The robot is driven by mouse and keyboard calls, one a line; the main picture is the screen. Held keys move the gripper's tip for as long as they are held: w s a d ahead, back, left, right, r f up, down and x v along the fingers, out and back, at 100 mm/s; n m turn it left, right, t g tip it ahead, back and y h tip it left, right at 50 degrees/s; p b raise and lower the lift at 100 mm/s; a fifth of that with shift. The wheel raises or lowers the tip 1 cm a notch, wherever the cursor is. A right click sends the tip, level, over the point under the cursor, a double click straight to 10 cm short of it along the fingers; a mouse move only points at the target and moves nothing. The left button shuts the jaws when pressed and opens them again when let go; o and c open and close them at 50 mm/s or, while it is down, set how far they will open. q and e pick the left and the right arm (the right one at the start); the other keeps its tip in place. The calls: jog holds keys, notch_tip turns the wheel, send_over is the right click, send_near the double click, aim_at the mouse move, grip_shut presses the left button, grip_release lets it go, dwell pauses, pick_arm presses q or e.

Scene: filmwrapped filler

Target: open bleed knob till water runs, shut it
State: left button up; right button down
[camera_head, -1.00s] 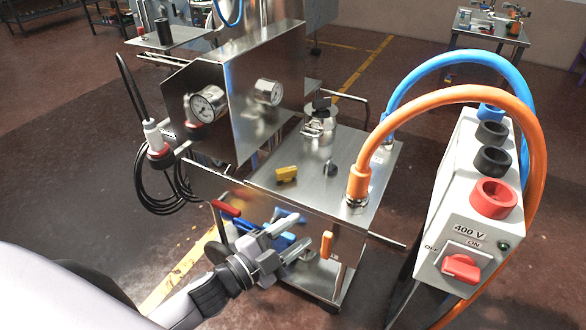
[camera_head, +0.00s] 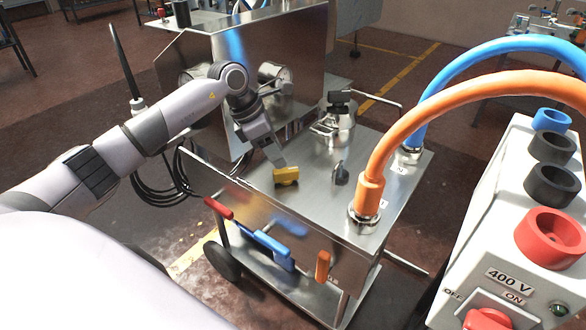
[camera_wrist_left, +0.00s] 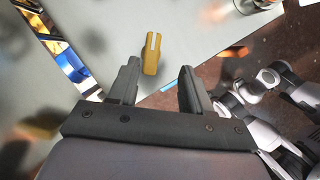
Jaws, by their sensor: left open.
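A small yellow knob (camera_head: 286,176) sits on the steel top plate of the cart (camera_head: 315,215). In the left wrist view the yellow knob (camera_wrist_left: 152,54) has a slotted end and lies just beyond my fingertips. I cannot tell whether it is the bleed knob; a black knob (camera_head: 340,173) stands to its right. My left gripper (camera_head: 279,160) points down just above the yellow knob. In the left wrist view its fingers (camera_wrist_left: 160,67) are apart with nothing between them. I see no running water.
A lidded steel fitting (camera_head: 335,122) stands behind the knobs. Orange (camera_head: 385,155) and blue (camera_head: 425,95) hoses arch over the right side. A 400 V switch box (camera_head: 520,230) stands at right. A tall steel housing (camera_head: 260,65) rises behind my arm. Red, blue and orange handles hang in front.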

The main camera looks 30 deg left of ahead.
aim_at(284, 169)
pick_arm(q)
jog(key=shift+w+a+f, duration=0.2)
jog(key=shift+a, duration=0.35)
jog(key=shift+x, duration=3.2)
jog(key=shift+a, duration=0.1)
grip_shut()
